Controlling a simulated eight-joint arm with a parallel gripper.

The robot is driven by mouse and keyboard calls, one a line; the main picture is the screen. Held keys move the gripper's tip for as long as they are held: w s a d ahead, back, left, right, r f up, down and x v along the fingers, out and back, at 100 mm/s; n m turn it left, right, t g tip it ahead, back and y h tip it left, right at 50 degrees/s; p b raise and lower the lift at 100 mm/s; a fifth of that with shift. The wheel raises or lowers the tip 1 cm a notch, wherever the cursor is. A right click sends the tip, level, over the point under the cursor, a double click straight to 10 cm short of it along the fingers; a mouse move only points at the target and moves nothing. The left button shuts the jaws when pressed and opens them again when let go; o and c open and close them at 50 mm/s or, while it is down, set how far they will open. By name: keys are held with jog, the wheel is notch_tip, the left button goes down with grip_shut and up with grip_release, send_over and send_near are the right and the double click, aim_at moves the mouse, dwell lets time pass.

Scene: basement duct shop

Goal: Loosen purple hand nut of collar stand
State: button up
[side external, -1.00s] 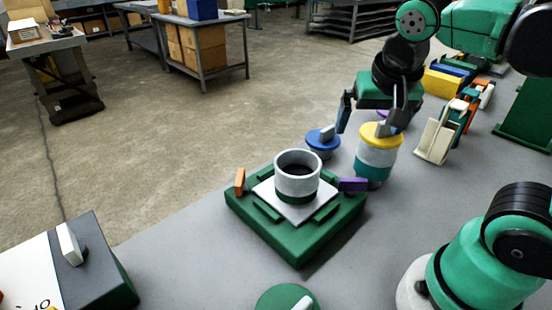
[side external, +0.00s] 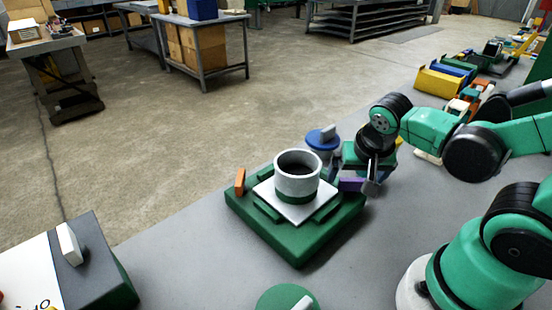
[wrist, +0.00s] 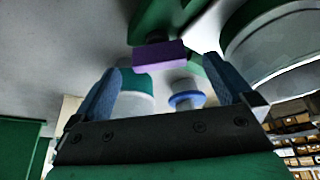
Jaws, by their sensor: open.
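The collar stand has a green base (side external: 290,240), a white plate and a grey collar (side external: 298,181) standing upright. The purple hand nut (side external: 350,184) sticks out on its right side, partly covered by my gripper. My gripper (side external: 353,177) is open at the nut, with one finger on each side of it in the side view. In the wrist view the purple nut (wrist: 160,55) lies just past the open fingertips (wrist: 164,68), nearer the left one. I see no contact between nut and fingers. An orange hand nut (side external: 240,181) is on the stand's left side.
A blue-capped container (side external: 322,139) stands close behind the stand. A yellow-lidded jar is mostly hidden behind my gripper. A green round part (side external: 287,298) and a dark box (side external: 85,265) are at the front.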

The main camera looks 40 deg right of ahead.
aim_at(352, 187)
jog(key=shift+x, duration=1.05)
jog(key=shift+f, duration=0.1)
jog(key=c, duration=1.3)
